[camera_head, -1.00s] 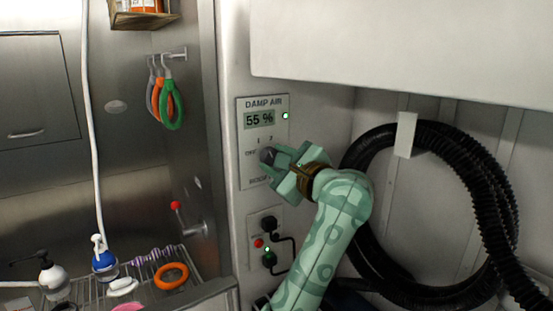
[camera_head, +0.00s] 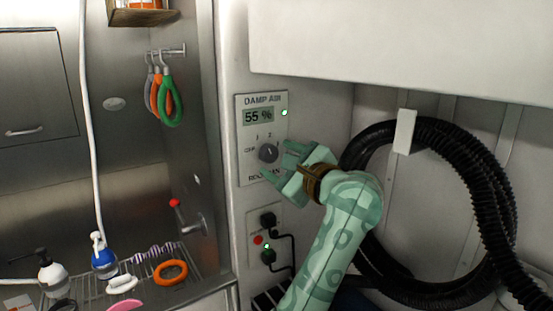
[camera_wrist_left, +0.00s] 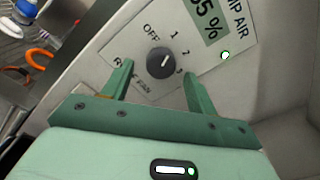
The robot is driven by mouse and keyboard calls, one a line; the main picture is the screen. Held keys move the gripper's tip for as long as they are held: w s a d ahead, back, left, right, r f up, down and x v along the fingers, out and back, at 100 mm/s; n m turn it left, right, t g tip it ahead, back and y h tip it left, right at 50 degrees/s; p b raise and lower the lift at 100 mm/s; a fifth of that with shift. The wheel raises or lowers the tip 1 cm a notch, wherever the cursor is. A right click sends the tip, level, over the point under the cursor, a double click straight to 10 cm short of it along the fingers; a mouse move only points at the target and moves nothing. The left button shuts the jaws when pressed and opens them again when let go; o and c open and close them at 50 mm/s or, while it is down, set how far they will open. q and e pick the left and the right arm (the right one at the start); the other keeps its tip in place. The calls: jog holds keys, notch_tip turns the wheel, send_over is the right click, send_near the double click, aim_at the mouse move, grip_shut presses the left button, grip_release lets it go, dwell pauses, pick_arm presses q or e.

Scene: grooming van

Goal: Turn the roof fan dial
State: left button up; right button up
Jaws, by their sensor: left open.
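The roof fan dial (camera_head: 268,153) is a dark round knob on the white wall panel (camera_head: 244,166) reading DAMP AIR, 55 %. In the left wrist view the dial (camera_wrist_left: 158,64) has OFF, 1, 2 and 3 printed around it. My left gripper (camera_head: 275,158) is open in front of the panel. In the left wrist view its fingers (camera_wrist_left: 158,72) stand apart, one to each side of the dial, without gripping it. My right gripper is not in view.
A socket plate (camera_head: 252,229) with plugs and cords is below the panel. A coiled black hose (camera_head: 495,220) hangs at right, under a white cabinet (camera_head: 400,50). At left, coloured loops (camera_head: 171,105) hang on a hook above a rack with bottles (camera_head: 103,262) and an orange ring (camera_head: 171,272).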

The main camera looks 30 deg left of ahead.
pick_arm(q)
jog(key=v, duration=0.5)
jog(key=shift+s+d, duration=0.1)
jog(key=shift+d, duration=0.25)
